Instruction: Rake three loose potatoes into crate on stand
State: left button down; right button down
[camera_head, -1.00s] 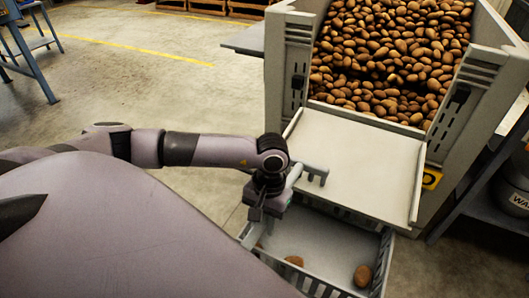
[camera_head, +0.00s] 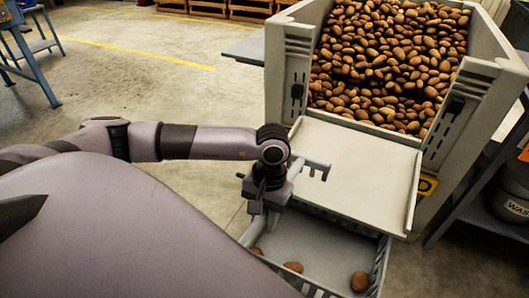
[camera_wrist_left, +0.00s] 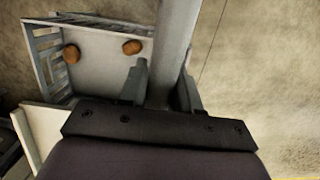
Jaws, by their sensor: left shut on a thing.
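My left gripper (camera_head: 258,200) is shut on the grey handle of a rake, at the left side of the white sloping apron. The rake's short toothed head (camera_head: 314,166) shows just over the apron's left edge. In the left wrist view the rake handle (camera_wrist_left: 175,45) runs up between the two fingers. The grey slatted crate (camera_head: 381,262) is low in front of the apron. Three brown potatoes lie in it: one at right (camera_head: 360,281), one in the middle (camera_head: 293,267) and one at left (camera_head: 257,251), partly hidden. My right gripper is not in view.
The white apron (camera_head: 360,175) is bare. A large grey bin (camera_head: 293,70) full of potatoes stands behind it. A dark bin (camera_head: 508,203) is at right. Open floor (camera_head: 150,85) lies to the left, with a blue stand (camera_head: 38,62) farther off.

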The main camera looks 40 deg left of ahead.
pick_arm(q)
notch_tip(320, 180, up, 8)
jog(key=p, duration=0.4)
jog(key=shift+r, duration=0.1)
dwell(1.0)
